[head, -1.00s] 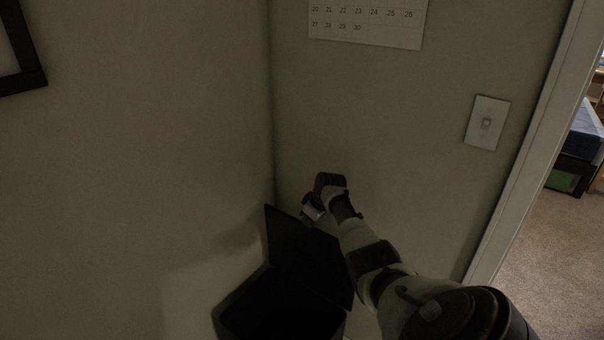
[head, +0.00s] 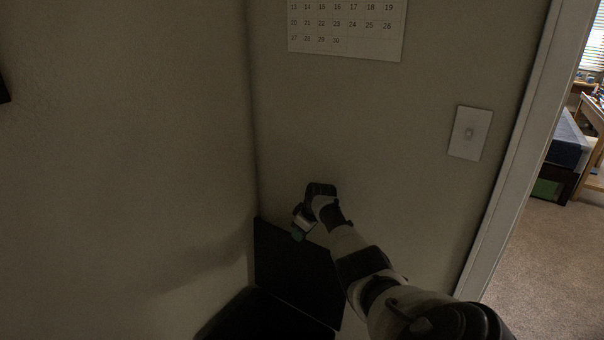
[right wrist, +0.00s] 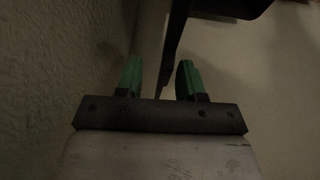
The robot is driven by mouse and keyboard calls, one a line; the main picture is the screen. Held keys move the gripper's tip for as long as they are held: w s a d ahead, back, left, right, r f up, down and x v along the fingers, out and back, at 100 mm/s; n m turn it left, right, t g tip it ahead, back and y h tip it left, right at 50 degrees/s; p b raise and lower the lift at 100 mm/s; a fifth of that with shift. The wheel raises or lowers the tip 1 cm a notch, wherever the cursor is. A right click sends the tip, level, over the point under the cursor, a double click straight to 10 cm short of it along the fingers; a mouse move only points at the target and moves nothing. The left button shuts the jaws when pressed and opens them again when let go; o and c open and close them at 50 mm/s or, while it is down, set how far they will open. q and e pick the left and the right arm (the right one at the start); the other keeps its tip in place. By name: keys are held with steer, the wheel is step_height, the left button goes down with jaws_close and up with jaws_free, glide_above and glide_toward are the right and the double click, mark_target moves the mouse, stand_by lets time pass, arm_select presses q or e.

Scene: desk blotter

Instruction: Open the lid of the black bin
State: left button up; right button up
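The black bin (head: 228,318) stands in the wall corner at the bottom of the head view, partly cut off by the frame. Its black lid (head: 296,272) is raised, standing steeply up against the wall side. My right gripper (head: 299,233) is at the lid's upper edge. In the right wrist view its green fingers (right wrist: 160,78) are spread apart. A thin dark edge, apparently the lid (right wrist: 174,55), shows between them; I cannot tell whether it touches a finger. My left gripper is not in view.
Walls meet in a corner directly behind the bin. A calendar (head: 347,27) and a light switch (head: 470,133) are on the right wall. A doorway to the right shows open carpet (head: 535,255) and furniture beyond.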

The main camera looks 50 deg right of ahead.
steer(key=p+v, duration=0.1)
steer(key=v, duration=0.9)
steer(key=shift+r+p, duration=0.3)
steer(key=shift+s, duration=0.15)
